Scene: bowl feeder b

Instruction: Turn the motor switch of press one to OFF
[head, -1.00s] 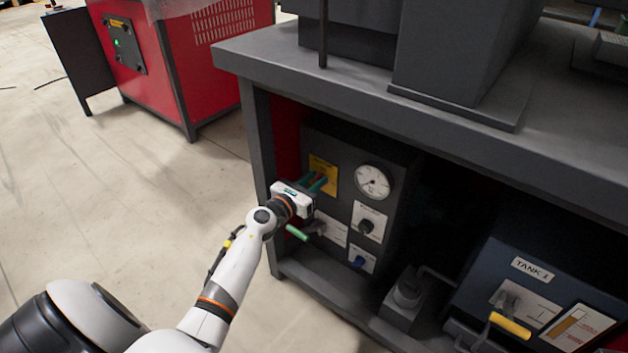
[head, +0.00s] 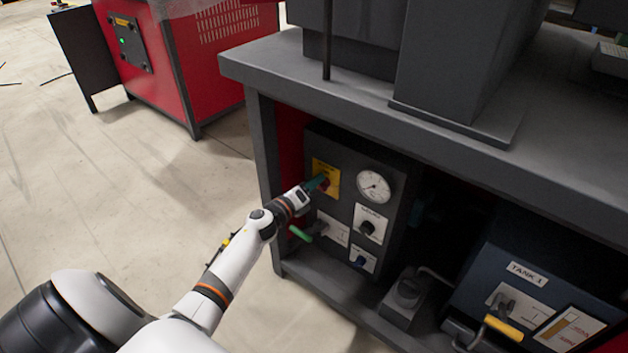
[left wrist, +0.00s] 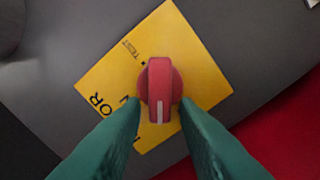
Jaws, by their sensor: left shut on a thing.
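The motor switch is a red rotary knob (left wrist: 160,88) with a white pointer line, on a yellow plate (left wrist: 205,75) in the left wrist view. The plate carries black lettering, with TEST readable and the rest partly hidden. My left gripper (left wrist: 160,112) has its green fingers on both sides of the knob and is shut on it. In the head view the yellow plate (head: 331,170) is at the upper left of the dark panel, with my left gripper (head: 322,183) at it, covering much of the knob. My right gripper does not show.
The bench top (head: 420,115) overhangs the panel. The TANK 1 box (head: 530,300) stands to the right.

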